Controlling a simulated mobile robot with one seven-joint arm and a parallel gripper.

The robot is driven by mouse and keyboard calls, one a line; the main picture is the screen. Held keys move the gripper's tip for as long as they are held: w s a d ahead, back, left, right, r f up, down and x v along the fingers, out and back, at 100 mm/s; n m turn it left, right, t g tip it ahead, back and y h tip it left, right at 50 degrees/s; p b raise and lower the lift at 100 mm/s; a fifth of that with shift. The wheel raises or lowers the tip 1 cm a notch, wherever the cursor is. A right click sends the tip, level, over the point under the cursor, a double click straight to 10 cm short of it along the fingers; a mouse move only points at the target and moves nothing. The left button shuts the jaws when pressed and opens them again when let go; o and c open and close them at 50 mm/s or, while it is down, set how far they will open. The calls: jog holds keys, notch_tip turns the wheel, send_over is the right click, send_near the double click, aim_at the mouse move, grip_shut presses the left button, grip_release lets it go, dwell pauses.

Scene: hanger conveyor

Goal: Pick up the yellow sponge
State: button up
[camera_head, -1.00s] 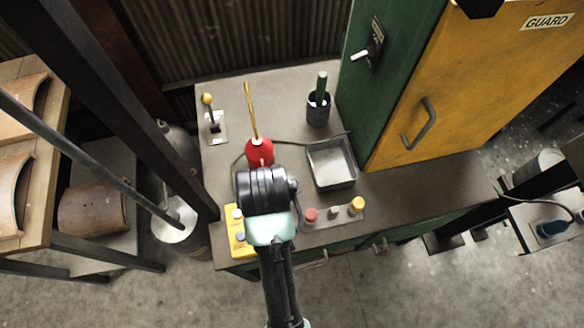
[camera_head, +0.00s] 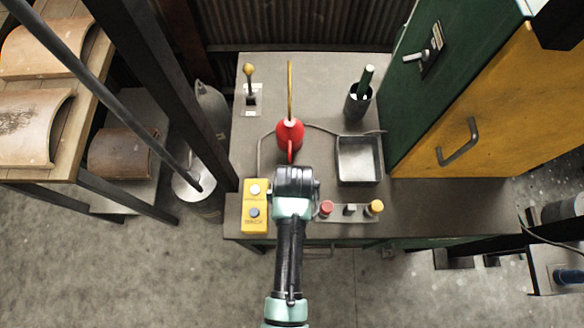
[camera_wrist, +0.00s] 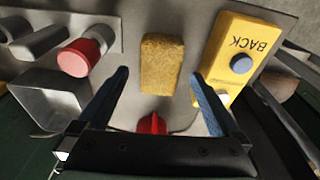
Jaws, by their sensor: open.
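The yellow sponge (camera_wrist: 162,64) shows in the wrist view as a rough yellow-brown block on the grey bench top. It lies between the yellow button box and the red button. My gripper (camera_wrist: 158,82) is open, with one dark blue finger on each side of the sponge in the picture. I see no contact between the fingers and the sponge. In the head view my gripper and wrist (camera_head: 296,182) are over the front of the bench, and the sponge is hidden beneath them.
A yellow button box (camera_head: 255,206) stands left of my wrist. A red oil can (camera_head: 290,138) with a long spout is behind it. A metal tray (camera_head: 359,160) and a panel with red and yellow knobs (camera_head: 350,211) are to the right. A cup (camera_head: 357,104) stands further back.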

jog(key=shift+w+f, duration=0.15)
jog(key=shift+f, duration=0.7)
jog(key=shift+w+f, duration=0.15)
jog(key=shift+f, duration=0.65)
jog(key=shift+f, duration=0.2)
jog(key=c, duration=1.4)
